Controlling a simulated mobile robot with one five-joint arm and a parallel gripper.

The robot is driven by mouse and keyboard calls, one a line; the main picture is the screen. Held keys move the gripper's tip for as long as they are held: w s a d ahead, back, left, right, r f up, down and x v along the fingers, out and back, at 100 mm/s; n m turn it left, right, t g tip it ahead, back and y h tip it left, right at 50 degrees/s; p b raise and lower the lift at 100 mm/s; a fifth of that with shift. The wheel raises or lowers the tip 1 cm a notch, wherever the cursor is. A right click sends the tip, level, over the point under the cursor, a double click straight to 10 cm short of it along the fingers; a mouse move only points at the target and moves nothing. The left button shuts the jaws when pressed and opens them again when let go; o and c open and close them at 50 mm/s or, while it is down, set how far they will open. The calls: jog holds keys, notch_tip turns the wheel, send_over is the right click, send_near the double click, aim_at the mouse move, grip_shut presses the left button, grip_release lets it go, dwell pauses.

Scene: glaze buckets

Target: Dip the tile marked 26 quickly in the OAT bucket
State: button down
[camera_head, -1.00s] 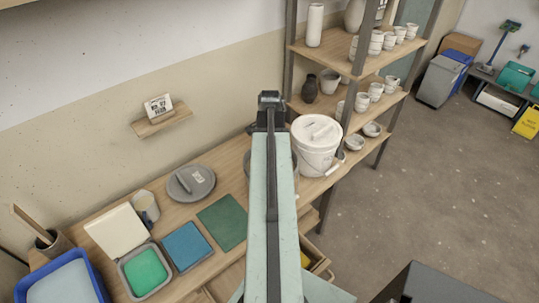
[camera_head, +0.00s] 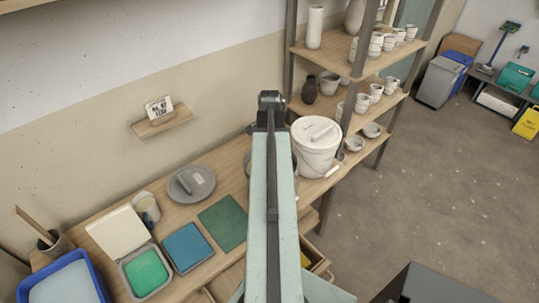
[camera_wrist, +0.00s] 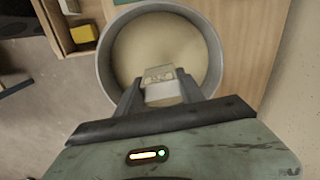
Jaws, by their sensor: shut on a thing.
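A grey round bucket (camera_wrist: 104,64) with pale, oat-coloured glaze (camera_wrist: 140,45) fills the top middle of the wrist view. No bucket label shows there. My gripper (camera_wrist: 160,84) is over the bucket and shut on a small pale tile (camera_wrist: 160,75). Faint marks show on the tile but are too small to read. I cannot tell whether the tile's lower edge touches the glaze. In the head view my arm hides the tile, the fingertips and most of the bucket.
A lidded white bucket (camera_head: 316,155) stands close to the right of my arm. Grey disc (camera_head: 190,184), green mat (camera_head: 222,222), blue tray (camera_head: 186,247) and green-filled tray (camera_head: 146,270) lie on the bench to the left. Shelving with pots (camera_head: 362,102) stands behind right.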

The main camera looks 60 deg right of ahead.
notch_tip(320, 180, up, 7)
jog(key=p, duration=0.6)
jog(key=shift+f, duration=0.15)
